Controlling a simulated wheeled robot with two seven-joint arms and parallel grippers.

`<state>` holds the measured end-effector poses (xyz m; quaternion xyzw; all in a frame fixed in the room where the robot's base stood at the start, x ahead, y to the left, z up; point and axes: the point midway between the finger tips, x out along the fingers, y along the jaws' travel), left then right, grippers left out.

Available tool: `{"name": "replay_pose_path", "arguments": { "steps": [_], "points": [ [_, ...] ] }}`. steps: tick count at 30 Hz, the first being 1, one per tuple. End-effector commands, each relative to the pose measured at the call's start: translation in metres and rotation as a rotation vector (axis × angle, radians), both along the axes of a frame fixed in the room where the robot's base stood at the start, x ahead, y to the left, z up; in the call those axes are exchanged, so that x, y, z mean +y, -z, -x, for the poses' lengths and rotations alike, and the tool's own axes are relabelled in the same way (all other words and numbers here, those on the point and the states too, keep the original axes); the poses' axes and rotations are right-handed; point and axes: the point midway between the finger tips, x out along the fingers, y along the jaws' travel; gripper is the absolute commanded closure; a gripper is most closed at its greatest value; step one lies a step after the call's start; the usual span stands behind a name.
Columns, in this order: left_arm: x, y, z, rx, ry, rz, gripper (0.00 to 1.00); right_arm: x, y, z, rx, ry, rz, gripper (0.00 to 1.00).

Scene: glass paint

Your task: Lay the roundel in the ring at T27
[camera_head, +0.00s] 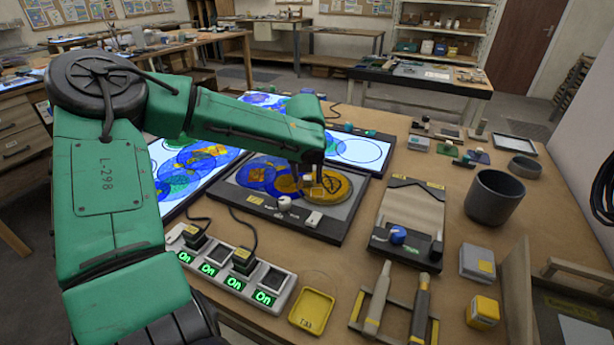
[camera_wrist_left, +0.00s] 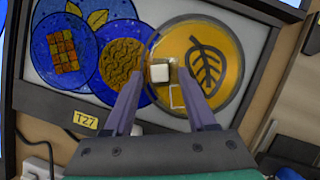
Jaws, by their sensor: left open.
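The amber roundel (camera_head: 337,184) with a dark leaf lies on the light panel whose dark frame (camera_head: 277,220) bears the label T27 (camera_wrist_left: 86,120). In the left wrist view the roundel (camera_wrist_left: 225,80) fills the panel's right end and looks flat. A small pale block (camera_wrist_left: 160,71) stands at the roundel's left edge, between my fingertips. My left gripper (camera_wrist_left: 158,78) is open over that edge, with its fingers on either side of the block. Whether the fingers touch the block is unclear. My right gripper is not in view.
Blue painted discs (camera_wrist_left: 123,60) lie left of the roundel. Another lit panel (camera_head: 358,150) with an empty ring outline is behind. A power strip (camera_head: 232,272), yellow tray (camera_head: 312,310), tools (camera_head: 378,300) and grey pot (camera_head: 494,197) stand around. Brown table shows between them.

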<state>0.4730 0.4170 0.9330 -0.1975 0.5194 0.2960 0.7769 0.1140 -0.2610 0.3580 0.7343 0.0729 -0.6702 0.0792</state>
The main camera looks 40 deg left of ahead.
Motion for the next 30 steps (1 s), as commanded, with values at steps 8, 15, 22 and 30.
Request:
{"name": "replay_pose_path", "arguments": {
  "steps": [8, 15, 22, 30],
  "points": [
    [-0.011, -0.046, 0.011, -0.008, 0.001, 0.001, 0.43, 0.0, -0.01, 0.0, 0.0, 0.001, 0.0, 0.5],
    [-0.027, -0.101, 0.029, -0.004, 0.0, 0.0, 0.43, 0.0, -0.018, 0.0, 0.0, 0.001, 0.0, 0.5],
    [-0.031, -0.113, 0.035, 0.001, 0.0, -0.001, 0.43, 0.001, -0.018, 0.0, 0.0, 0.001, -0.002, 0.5],
    [-0.03, -0.113, 0.034, 0.001, 0.0, -0.001, 0.43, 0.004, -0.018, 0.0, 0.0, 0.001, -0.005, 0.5]
  ]
}}
